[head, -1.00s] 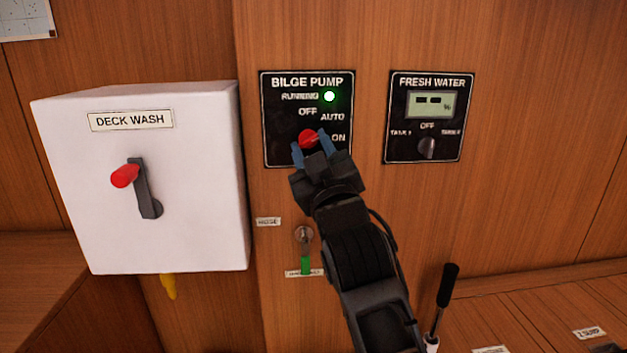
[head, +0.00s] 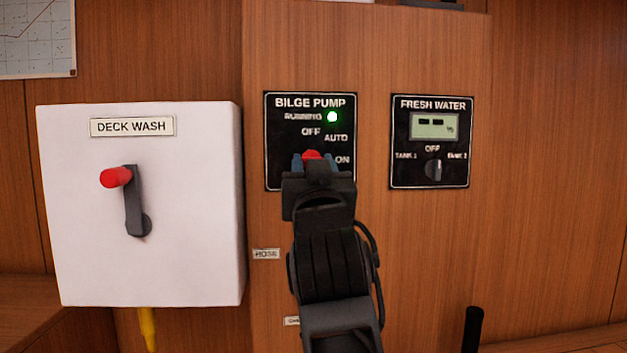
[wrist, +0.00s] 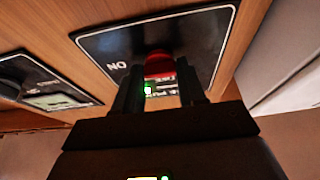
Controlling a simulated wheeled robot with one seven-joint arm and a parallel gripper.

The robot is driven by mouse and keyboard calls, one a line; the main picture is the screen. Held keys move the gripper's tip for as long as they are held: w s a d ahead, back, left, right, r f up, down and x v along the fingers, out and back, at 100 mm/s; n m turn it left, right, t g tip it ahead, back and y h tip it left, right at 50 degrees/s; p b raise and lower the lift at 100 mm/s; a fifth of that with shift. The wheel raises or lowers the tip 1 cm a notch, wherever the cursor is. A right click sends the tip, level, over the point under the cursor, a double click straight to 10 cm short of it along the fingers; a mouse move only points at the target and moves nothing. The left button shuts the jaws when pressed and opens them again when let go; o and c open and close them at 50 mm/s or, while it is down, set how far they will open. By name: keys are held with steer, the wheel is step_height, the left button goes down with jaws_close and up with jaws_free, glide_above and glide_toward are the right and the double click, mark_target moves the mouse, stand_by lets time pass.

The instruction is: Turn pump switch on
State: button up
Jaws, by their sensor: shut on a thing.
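The black bilge pump panel (head: 283,150) is on the wood wall, with OFF, AUTO and ON labels around its switch. A green light (head: 332,117) beside RUNNING is lit. The red pump switch knob (head: 312,154) sits below the labels, its lower part hidden by my gripper (head: 312,163). My gripper is shut on the red knob, one finger on each side. The wrist view shows the knob (wrist: 159,64) between the dark fingers, with the panel turned over. I cannot tell which label the knob points to.
A white deck wash box (head: 80,220) with a red-tipped lever (head: 128,200) stands out from the wall at left. A fresh water panel (head: 400,150) with a small dark knob (head: 433,170) is close at right. A black handle (head: 472,330) rises at lower right.

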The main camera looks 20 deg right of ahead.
stand_by(0.4)
steer(key=o, duration=1.1)
steer(key=shift+c, duration=0.2)
steer(key=v, duration=0.7)
steer(key=shift+s+f, duration=0.15)
steer(key=shift+s, duration=0.2)
steer(key=shift+a, duration=0.15)
